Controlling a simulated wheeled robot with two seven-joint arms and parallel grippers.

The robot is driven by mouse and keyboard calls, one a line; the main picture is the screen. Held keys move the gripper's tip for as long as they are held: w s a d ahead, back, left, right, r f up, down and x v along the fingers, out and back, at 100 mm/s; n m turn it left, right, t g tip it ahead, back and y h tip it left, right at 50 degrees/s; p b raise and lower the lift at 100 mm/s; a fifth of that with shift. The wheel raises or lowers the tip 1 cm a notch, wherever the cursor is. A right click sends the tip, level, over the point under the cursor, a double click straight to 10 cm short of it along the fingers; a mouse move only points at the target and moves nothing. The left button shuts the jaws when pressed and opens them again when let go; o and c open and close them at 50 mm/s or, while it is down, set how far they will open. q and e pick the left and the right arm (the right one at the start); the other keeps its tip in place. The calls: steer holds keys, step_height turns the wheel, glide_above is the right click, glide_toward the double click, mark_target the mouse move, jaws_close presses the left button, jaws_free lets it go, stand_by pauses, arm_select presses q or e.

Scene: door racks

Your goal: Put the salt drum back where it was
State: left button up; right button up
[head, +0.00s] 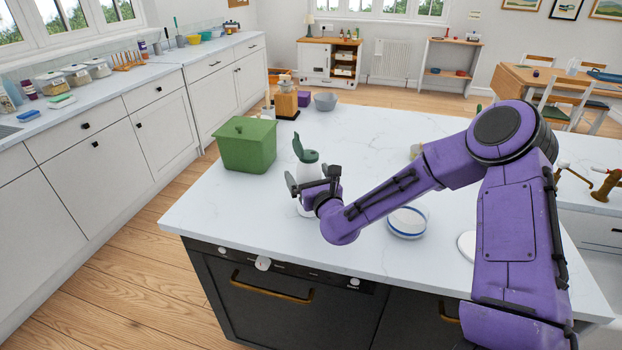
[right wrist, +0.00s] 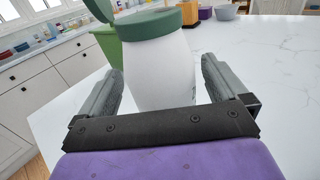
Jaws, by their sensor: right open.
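The salt drum is a white, rounded container with a green lid (head: 309,157), upright on the white marble-look island top. A green flap stands up at its lid. My right gripper (head: 313,181) is open at the drum's near side and hides part of its lower body. In the right wrist view the drum's white body (right wrist: 158,70) shows between the two fingers (right wrist: 160,80), with a visible gap on each side. I cannot tell how deep it sits between them. My left gripper is not in view.
A green lidded bin (head: 247,145) stands left of the drum. A wooden grinder (head: 286,101), a grey bowl (head: 325,102) and a purple box (head: 304,99) are behind. The island's front left is clear.

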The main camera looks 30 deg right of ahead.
steer(key=v, duration=1.2)
steer(key=shift+r+b, duration=0.2)
steer(key=shift+b, duration=0.15)
stand_by(0.4)
